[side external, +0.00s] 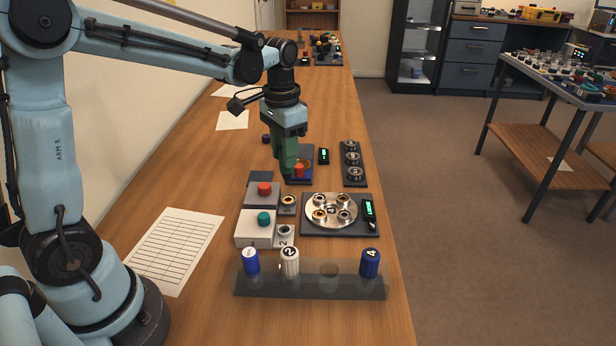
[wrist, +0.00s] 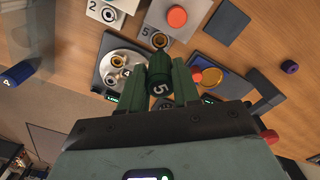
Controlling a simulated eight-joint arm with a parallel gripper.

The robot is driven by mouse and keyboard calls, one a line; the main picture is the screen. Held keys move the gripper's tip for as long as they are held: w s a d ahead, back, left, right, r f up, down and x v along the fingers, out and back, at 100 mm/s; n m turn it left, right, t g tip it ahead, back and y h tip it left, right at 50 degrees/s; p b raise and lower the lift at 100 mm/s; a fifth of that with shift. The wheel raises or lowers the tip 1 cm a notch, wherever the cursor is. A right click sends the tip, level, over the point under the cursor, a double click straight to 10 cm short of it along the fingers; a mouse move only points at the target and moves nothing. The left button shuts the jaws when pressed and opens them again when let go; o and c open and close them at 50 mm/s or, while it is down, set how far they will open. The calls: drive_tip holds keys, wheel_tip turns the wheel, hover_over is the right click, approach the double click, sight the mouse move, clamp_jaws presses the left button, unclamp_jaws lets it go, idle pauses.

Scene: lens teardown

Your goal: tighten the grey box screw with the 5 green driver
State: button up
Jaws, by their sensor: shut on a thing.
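My gripper (wrist: 160,80) is shut on the green driver (wrist: 159,84), which has a 5 on its end and sits between the green fingers. In the side view my gripper (side external: 287,168) hangs over the bench behind the grey box, by a blue tray. The driver's tip is hard to make out. The grey box (side external: 256,199) has a red button; its small plate, marked 5 in the wrist view, carries a brass-ringed screw (side external: 288,199).
A white box (side external: 252,236) with a teal button stands in front. A round metal tray (side external: 331,226) holds several ringed screws. The clear rack (side external: 310,289) holds blue and white drivers and one empty slot. The blue tray (side external: 313,177) has a red knob (side external: 299,169).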

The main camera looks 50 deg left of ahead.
sight(287, 173)
drive_tip(key=n, duration=0.2)
drive_tip(key=f+n, duration=0.1)
drive_tip(key=n, duration=0.2)
drive_tip(key=shift+d, duration=0.1)
drive_tip(key=n, duration=0.5)
drive_tip(key=shift+f, duration=0.4)
drive_tip(key=n, duration=0.5)
drive_tip(key=shift+w+f, duration=0.1)
drive_tip(key=shift+f, duration=0.3)
drive_tip(key=n, duration=0.4)
drive_tip(key=shift+d+f, duration=0.1)
drive_tip(key=shift+f, duration=0.6)
drive_tip(key=shift+f, duration=0.75)
drive_tip(key=shift+m, duration=1.8)
